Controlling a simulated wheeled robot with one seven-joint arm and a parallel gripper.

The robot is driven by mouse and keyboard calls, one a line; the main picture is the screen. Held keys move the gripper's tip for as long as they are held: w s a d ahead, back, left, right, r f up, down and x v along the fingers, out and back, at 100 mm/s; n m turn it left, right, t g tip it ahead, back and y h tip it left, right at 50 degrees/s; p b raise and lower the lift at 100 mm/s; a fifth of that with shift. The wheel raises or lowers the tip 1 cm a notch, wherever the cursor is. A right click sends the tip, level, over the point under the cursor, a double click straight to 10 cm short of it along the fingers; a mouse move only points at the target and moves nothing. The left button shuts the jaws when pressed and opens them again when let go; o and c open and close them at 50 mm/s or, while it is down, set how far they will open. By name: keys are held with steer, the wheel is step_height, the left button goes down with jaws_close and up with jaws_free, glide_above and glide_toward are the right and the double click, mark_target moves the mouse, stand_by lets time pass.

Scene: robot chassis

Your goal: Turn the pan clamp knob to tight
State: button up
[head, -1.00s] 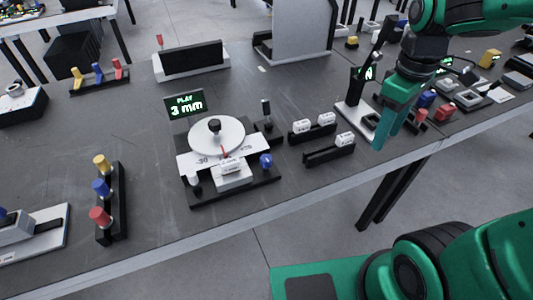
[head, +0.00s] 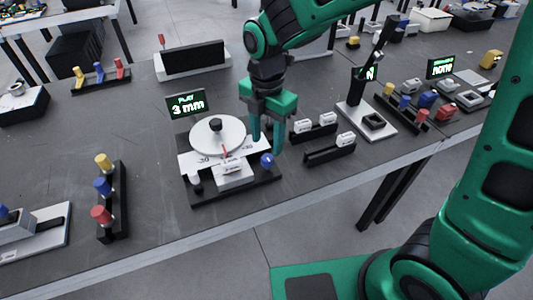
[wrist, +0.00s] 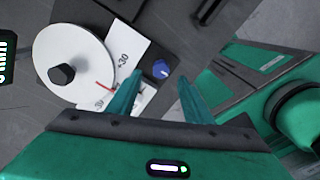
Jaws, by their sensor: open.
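The pan device has a white round disc (head: 218,134) with a black knob (head: 215,124) on top, over a white scale plate. A small blue knob (head: 267,160) sits at its front right corner and looks like the clamp knob. It also shows in the wrist view (wrist: 161,68), with a pale mark on its face. My gripper (head: 267,146) points down just above and behind the blue knob. Its fingers are apart and empty. In the wrist view the blue knob appears between and beyond the fingertips. I cannot tell whether they touch it.
A display (head: 187,104) behind the disc reads "PLAY 3 mm". Black racks with white pieces (head: 345,139) stand close to the right of my gripper. The table's front edge is near.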

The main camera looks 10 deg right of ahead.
mark_target(267, 157)
step_height(267, 157, down, 6)
steer(key=shift+f, duration=0.25)
steer(key=c, duration=1.1)
